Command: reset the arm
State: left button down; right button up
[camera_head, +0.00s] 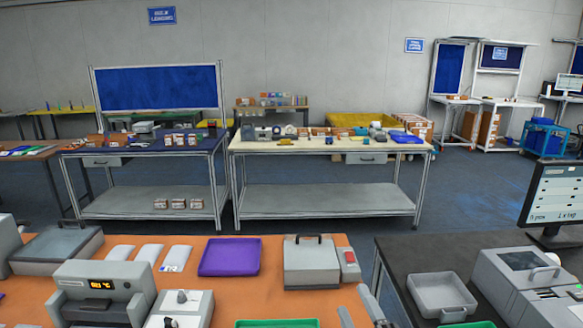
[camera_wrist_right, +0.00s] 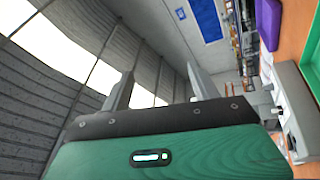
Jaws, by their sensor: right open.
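My right gripper (camera_head: 358,308) shows at the bottom edge of the head view, over the front right of the orange table (camera_head: 262,300). Only its two fingertips are in the picture, spread apart with nothing between them. In the right wrist view its two fingers (camera_wrist_right: 161,88) stand apart and empty, with a wall and bright windows behind them. My left gripper is not seen in either view.
On the orange table are white packets (camera_head: 149,253), a purple tray (camera_head: 230,258), a grey box-shaped device (camera_head: 311,262) and a machine with an orange display (camera_head: 101,292). A black table (camera_head: 395,257) at right holds a grey tray (camera_head: 442,294) and another machine (camera_head: 527,285).

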jog(key=s+d+f+m+g+h, duration=0.35)
jog(key=d+f+m, duration=0.2)
jog(key=f, duration=0.25)
jog(key=s+d+f+m+g+h, duration=0.35)
jog(key=f+m+g, duration=0.2)
jog(key=f, duration=0.25)
jog(key=s+d+f+m+g+y, duration=0.15)
jog(key=s+f+g, duration=0.3)
jog(key=s, duration=0.45)
jog(key=s+f+m+g, duration=0.3)
jog(key=s+f, duration=0.2)
jog(key=s, duration=0.4)
notch_tip(320, 180, down, 31)
jog(key=s+g, duration=0.1)
jog(key=g, duration=0.1)
jog(key=s+d+f, duration=0.1)
jog(key=s+f, duration=0.8)
jog(key=f, duration=0.1)
jog(key=s+d+f+g, duration=0.1)
jog(key=s+d+f, duration=0.1)
jog(key=s+f, duration=0.7)
jog(key=shift+s+d+f, duration=0.25)
jog(key=shift+s+f, duration=0.1)
jog(key=shift+s, duration=0.35)
